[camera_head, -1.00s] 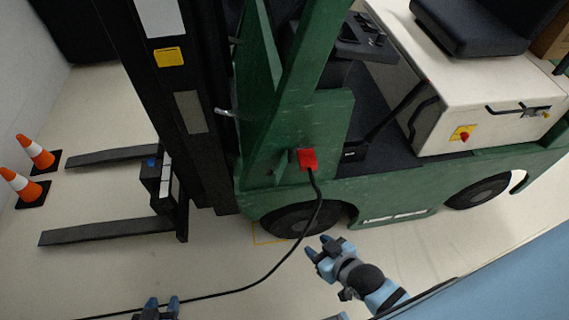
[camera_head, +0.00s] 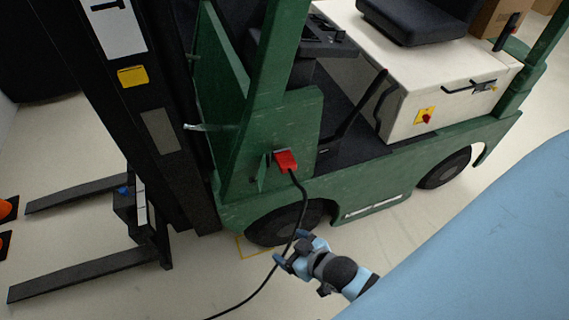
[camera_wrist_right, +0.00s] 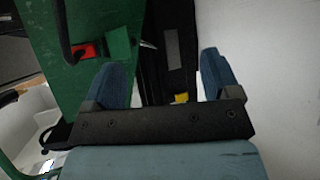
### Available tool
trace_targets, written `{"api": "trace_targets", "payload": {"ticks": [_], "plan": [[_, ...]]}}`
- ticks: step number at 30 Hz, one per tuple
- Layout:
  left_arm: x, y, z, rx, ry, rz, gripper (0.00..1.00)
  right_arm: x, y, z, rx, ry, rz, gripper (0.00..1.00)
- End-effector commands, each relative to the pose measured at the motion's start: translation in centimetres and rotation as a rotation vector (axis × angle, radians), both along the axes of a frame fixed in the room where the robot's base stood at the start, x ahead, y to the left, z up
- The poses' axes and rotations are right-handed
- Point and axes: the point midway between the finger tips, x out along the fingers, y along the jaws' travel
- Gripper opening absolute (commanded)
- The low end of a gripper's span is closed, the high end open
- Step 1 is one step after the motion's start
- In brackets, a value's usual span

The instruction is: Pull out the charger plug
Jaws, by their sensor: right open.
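The red charger plug (camera_head: 286,161) sits in the side of the green forklift (camera_head: 240,140). Its black cable (camera_head: 266,280) hangs down and runs along the floor to the lower left. My right gripper (camera_head: 291,248) is open and empty, below the plug in the head view, with the cable passing close to its fingers; I cannot tell whether they touch. In the right wrist view the open fingers (camera_wrist_right: 163,75) frame the mast area, and the red plug (camera_wrist_right: 86,50) shows left of them, apart. My left gripper is out of view.
The forklift's black mast (camera_head: 150,110) and two forks (camera_head: 80,273) stand on the left. Orange cones (camera_head: 7,208) are at the left edge. Wheels (camera_head: 285,225) and a white body with a seat (camera_head: 405,22) are on the right. Pale floor is free below.

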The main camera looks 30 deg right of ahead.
Motion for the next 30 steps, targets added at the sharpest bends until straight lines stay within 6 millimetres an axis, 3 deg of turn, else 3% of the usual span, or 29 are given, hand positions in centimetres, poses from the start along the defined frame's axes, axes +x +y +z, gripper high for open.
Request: {"api": "trace_targets", "payload": {"ticks": [1, 6, 11, 15, 21, 30], "plan": [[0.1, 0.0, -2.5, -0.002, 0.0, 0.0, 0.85, 1.4, -0.8, -2.1, -0.009, -0.025, -0.021, 0.82], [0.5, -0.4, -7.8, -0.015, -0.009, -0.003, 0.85, 7.3, -4.6, -5.2, -0.033, -0.141, -0.144, 0.82], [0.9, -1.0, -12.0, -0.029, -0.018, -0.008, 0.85, 12.6, -8.6, -6.3, -0.037, -0.287, -0.275, 0.82], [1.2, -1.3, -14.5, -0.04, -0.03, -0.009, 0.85, 15.9, -11.4, -6.1, -0.026, -0.414, -0.368, 0.82], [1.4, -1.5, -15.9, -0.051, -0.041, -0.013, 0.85, 18.2, -13.7, -4.9, -0.005, -0.536, -0.445, 0.82], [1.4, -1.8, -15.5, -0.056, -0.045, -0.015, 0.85, 18.7, -14.4, -3.9, 0.004, -0.569, -0.465, 0.82]]}}
